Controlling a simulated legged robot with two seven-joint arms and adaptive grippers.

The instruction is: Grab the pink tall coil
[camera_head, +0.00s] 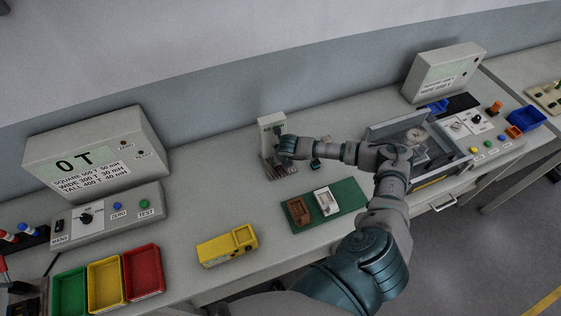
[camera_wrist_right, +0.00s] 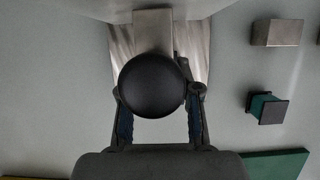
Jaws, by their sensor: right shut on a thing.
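I cannot make out a pink tall coil in either view. My right gripper (camera_head: 283,147) is at the grey upright press-like device (camera_head: 270,128) near the back wall. In the right wrist view its fingers (camera_wrist_right: 158,120) are closed about a round black knob (camera_wrist_right: 152,86) in front of the device's metal body (camera_wrist_right: 153,28). A small square spool with dark end plates and a green middle (camera_wrist_right: 268,108) stands apart, to the right of the fingers. It also shows in the head view (camera_head: 315,164). My left gripper is not in view.
A green mat (camera_head: 350,194) bears a brown tray (camera_head: 298,212) and a white tray (camera_head: 326,201). A yellow holder (camera_head: 227,246) lies left of it. Green, yellow and red bins (camera_head: 143,271) and a 0 T meter (camera_head: 95,150) are left. An orange spool (camera_head: 495,107) stands right.

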